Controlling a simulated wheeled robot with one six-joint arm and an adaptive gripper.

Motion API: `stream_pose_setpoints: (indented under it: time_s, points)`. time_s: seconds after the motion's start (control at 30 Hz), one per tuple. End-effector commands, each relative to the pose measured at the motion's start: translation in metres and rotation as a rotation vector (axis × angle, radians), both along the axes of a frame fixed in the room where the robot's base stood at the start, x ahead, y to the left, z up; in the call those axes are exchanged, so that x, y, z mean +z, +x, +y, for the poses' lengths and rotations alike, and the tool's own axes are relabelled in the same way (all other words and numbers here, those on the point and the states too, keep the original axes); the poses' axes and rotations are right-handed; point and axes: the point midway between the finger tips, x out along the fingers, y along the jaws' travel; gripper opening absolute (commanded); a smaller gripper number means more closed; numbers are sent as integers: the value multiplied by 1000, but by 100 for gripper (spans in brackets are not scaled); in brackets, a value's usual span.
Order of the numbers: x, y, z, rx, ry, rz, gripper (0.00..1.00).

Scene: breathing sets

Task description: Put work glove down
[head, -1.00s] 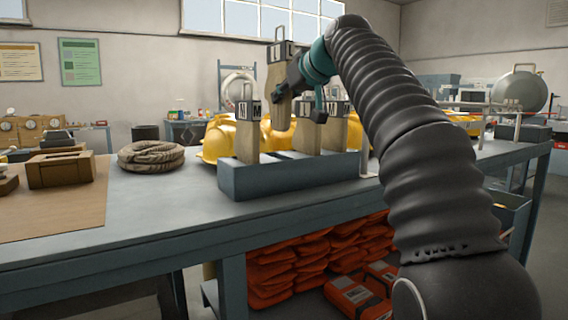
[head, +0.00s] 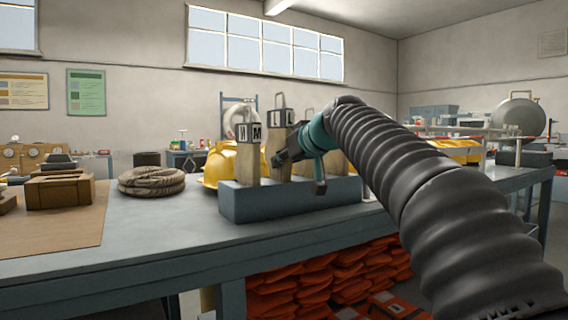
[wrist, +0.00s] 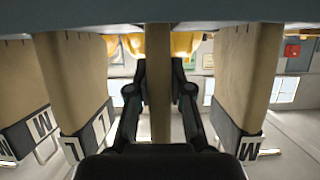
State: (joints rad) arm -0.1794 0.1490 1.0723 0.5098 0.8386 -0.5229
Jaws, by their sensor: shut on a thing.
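My gripper (head: 280,159) is shut on a tan work glove (head: 284,130) with a dark labelled cuff. The glove is upright at the blue-grey rack (head: 290,200), its lower part hidden in the head view. In the upside-down wrist view, the held glove (wrist: 159,45) shows edge-on between the fingers (wrist: 158,90), its far end reaching the rack edge (wrist: 220,12). I cannot tell how deep it sits. Another glove marked M (head: 248,160) stands in the rack to its left. More gloves stand to its right, partly behind my arm.
The rack stands near the front of a grey workbench (head: 150,230). A coiled rope (head: 152,181), a brown box (head: 60,190) and a brown mat (head: 60,230) lie to the left. Yellow helmets (head: 216,163) are behind the rack. Orange packs (head: 330,275) are under the bench.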

Motion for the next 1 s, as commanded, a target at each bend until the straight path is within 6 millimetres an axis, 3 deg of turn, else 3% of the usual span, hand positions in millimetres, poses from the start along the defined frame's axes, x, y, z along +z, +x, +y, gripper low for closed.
stream_pose_setpoints:
  time_s: [0.7, 0.73, 0.8, 1.0]
  points:
    - [-11, 0, -1, -1, 0, 0, 0]
    - [-12, 0, 0, -1, -1, 1, 25]
    - [-12, 0, 0, -1, -1, 1, 42]
    - [-12, 0, 0, -1, -1, 1, 45]
